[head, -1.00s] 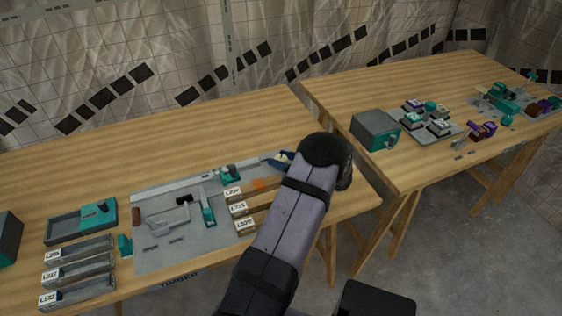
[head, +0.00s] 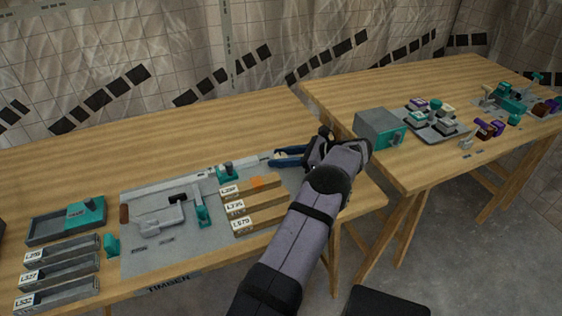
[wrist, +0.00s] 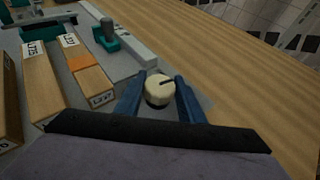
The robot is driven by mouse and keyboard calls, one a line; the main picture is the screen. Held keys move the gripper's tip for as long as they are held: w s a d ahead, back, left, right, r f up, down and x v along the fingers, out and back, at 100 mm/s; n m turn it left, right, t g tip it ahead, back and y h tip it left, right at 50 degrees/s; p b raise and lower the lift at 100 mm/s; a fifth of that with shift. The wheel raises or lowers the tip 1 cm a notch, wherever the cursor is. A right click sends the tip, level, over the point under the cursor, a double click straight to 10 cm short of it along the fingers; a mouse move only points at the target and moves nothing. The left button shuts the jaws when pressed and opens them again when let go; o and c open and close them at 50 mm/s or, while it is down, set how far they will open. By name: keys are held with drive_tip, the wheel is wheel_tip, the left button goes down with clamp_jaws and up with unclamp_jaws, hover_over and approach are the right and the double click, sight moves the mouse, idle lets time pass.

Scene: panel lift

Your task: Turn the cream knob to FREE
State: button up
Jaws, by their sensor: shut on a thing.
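The cream knob (wrist: 156,98) is round, with a dark pointer line on its top face. In the wrist view the line points right and slightly up. My gripper (wrist: 161,84) has one blue finger on each side of the knob and is shut on it. In the head view the blue fingers (head: 274,158) reach left over the right end of the grey panel (head: 180,242), and the knob is mostly hidden there. I cannot read any FREE mark near the knob.
Several labelled wooden blocks (wrist: 93,85) lie beside the knob, with a teal clamp-like part (wrist: 105,37) beyond them. A grey rail (head: 170,187) runs along the panel's back. Bare table (wrist: 220,60) lies right of the knob in the wrist view. A second table stands right.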

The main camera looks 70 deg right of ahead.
drive_tip(key=shift+y, duration=0.3)
idle(0.4)
drive_tip(key=o, duration=1)
drive_tip(key=shift+b+v, duration=0.8)
drive_tip(key=shift+v, duration=2.9)
